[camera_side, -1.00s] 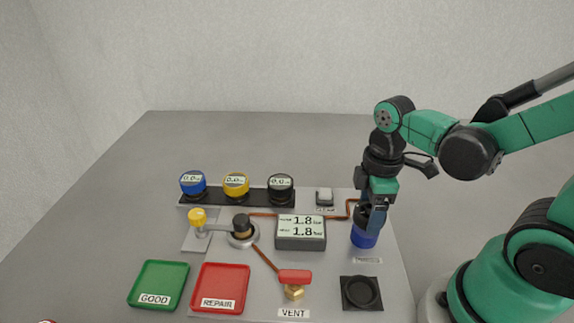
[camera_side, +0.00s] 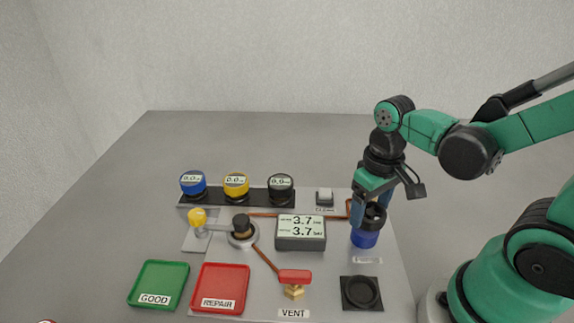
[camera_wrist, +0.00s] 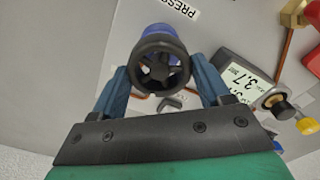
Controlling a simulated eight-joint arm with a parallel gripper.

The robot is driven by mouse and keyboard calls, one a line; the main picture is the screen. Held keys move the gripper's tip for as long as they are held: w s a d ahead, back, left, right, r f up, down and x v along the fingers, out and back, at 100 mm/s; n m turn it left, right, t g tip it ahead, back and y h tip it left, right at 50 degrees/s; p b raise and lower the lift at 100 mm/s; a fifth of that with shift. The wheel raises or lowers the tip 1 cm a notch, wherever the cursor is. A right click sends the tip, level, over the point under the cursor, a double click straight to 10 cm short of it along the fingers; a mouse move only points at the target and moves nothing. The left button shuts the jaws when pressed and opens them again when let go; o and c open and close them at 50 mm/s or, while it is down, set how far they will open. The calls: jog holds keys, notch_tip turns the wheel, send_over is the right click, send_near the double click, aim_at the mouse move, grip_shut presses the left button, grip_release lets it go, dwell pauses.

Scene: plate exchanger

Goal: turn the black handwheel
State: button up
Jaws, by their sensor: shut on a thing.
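The black handwheel (camera_side: 374,217) sits on top of a blue cylinder (camera_side: 364,239) at the right of the panel. In the wrist view the spoked handwheel (camera_wrist: 160,62) lies between my two blue fingers, with the blue cylinder (camera_wrist: 158,31) behind it. My gripper (camera_side: 370,208) comes down from above and is shut on the handwheel, one finger on each side. The grey display box (camera_side: 300,242) left of it reads 3.7 on both lines.
Blue, yellow and black gauges (camera_side: 236,186) stand on a dark strip at the back. A red-handled vent valve (camera_side: 295,276), a green GOOD tray (camera_side: 158,263), a red REPAIR tray (camera_side: 220,266) and a black square holder (camera_side: 361,311) lie in front.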

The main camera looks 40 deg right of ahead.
aim_at(371, 210)
jog(key=m, duration=0.5)
jog(key=shift+m, duration=0.3)
jog(key=m, duration=0.5)
jog(key=shift+s+m, duration=0.1)
jog(key=shift+m, duration=0.2)
jog(key=o, duration=1.3)
jog(key=shift+c, duration=0.2)
jog(key=shift+r, duration=0.1)
jog(key=shift+r, duration=2.7)
